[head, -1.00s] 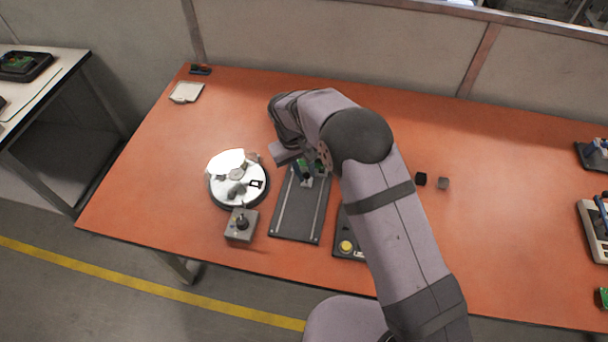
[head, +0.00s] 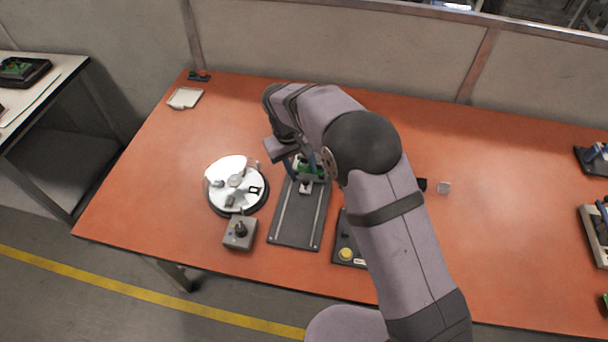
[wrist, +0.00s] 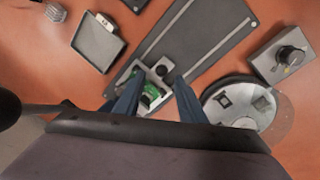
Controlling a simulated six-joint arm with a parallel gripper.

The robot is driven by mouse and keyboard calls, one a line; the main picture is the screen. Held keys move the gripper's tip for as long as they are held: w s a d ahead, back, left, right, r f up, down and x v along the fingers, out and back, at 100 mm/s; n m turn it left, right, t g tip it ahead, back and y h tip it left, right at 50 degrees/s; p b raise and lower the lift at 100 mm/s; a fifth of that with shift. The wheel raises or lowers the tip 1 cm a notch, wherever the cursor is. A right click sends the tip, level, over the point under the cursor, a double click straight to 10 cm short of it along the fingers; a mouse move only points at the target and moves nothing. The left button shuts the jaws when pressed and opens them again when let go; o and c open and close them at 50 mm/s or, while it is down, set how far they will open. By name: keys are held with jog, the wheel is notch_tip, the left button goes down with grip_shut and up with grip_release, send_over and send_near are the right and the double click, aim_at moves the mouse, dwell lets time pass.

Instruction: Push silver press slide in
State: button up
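The silver press slide (wrist: 163,70) sits on the dark grey rail plate (wrist: 205,35), with a green part (wrist: 151,95) and black fittings on it. In the head view the slide (head: 305,187) is at the far end of the plate, partly covered by my gripper (head: 303,168). In the wrist view my gripper (wrist: 158,82) has its two blue fingers spread apart, one on each side of the slide and green part. Contact between the fingers and the slide cannot be made out.
A white turntable (head: 222,172) with small parts and a grey knob box (head: 239,233) stand left of the plate. A dark box with a yellow button (head: 346,253) is to its right. The front table strip is clear.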

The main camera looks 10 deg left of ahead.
jog(key=shift+s+a+r+b, duration=0.1)
jog(key=shift+a+r+b, duration=0.05)
jog(key=shift+r, duration=0.75)
jog(key=shift+s+a+r+b, duration=0.1)
jog(key=shift+r+b, duration=0.05)
jog(key=shift+r, duration=0.75)
jog(key=s+d+r+m, duration=0.15)
jog(key=s+d, duration=0.25)
jog(key=d, duration=0.5)
jog(key=s+d+r+m, duration=0.1)
jog(key=s+d+r, duration=0.2)
jog(key=d, duration=0.6)
jog(key=s+d+f+m+y, duration=0.1)
jog(key=s+d+m, duration=0.1)
jog(key=s+d, duration=0.2)
jog(key=s+d+f+m+g+p, duration=0.1)
jog(key=s+d, duration=0.4)
jog(key=s, duration=0.5)
jog(key=shift+s+d+m+y+p, duration=0.3)
jog(key=shift+s+m+y, duration=0.1)
jog(key=shift+m, duration=0.25)
jog(key=shift+f, duration=0.1)
jog(key=shift+c, duration=0.3)
